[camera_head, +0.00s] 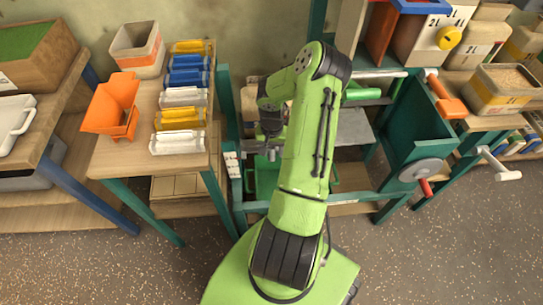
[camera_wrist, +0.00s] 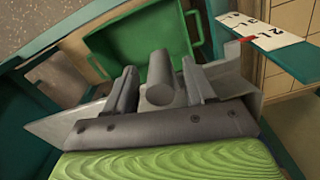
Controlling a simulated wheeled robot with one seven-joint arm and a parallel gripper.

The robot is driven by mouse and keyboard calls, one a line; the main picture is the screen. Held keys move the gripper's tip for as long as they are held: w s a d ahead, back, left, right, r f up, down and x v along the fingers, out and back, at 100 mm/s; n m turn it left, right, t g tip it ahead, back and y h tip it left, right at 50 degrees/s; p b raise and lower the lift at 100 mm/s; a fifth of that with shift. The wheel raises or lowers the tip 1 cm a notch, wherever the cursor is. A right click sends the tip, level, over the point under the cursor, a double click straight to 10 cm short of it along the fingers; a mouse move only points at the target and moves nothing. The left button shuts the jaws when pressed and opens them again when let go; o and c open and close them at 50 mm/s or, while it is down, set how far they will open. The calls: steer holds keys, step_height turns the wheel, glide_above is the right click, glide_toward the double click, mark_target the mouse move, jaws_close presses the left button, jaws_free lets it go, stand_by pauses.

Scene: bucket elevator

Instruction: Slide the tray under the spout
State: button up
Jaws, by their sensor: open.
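My gripper (camera_wrist: 159,72) is open in the wrist view, its two dark fingers apart. A short grey cylinder (camera_wrist: 161,92) shows between the fingers; I cannot tell whether they touch it. Grey sheet metal (camera_wrist: 233,82) spreads out at both sides behind the fingers; whether it is the spout is unclear. A green tray (camera_wrist: 150,42) with a raised rim and a loop handle lies beyond the fingertips. In the head view my gripper (camera_head: 270,150) points down inside the teal frame, and the green tray (camera_head: 262,181) shows partly below it. My arm hides much of this area.
The teal frame (camera_head: 237,190) surrounds the work space. A scale strip with 2L labels (camera_wrist: 262,31) and a red pointer is beside the tray. A grey crank wheel (camera_head: 421,170) stands right. The front floor is clear.

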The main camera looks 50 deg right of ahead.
step_height(320, 180, down, 2)
jaws_close()
stand_by(0.4)
